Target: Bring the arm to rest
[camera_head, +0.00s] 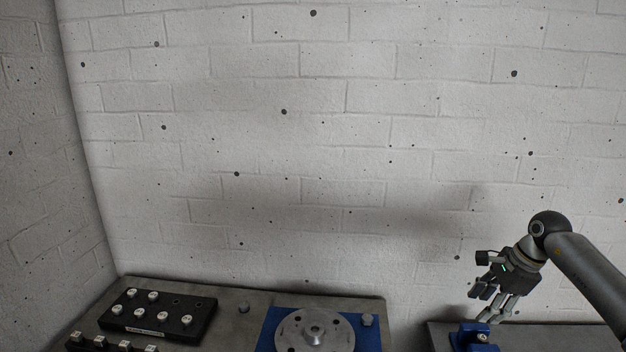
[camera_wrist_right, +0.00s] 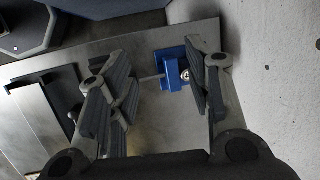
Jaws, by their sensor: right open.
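My right gripper (camera_head: 487,299) is at the right of the head view, above the right-hand bench and close to a blue fixture (camera_head: 474,337) there. In the right wrist view my right gripper (camera_wrist_right: 160,90) has its fingers spread apart, with nothing held between them. The blue fixture (camera_wrist_right: 172,74), with a small bright round part, shows beyond and between the fingers. I cannot tell the exact gap between fingers and fixture. My left gripper is in neither view.
A grey rotor disc (camera_head: 314,332) with a hub lies on a blue plate (camera_head: 268,334) on the left bench (camera_head: 240,300). A black block (camera_head: 157,318) there holds several white-topped pieces. A brick wall (camera_head: 300,150) stands behind.

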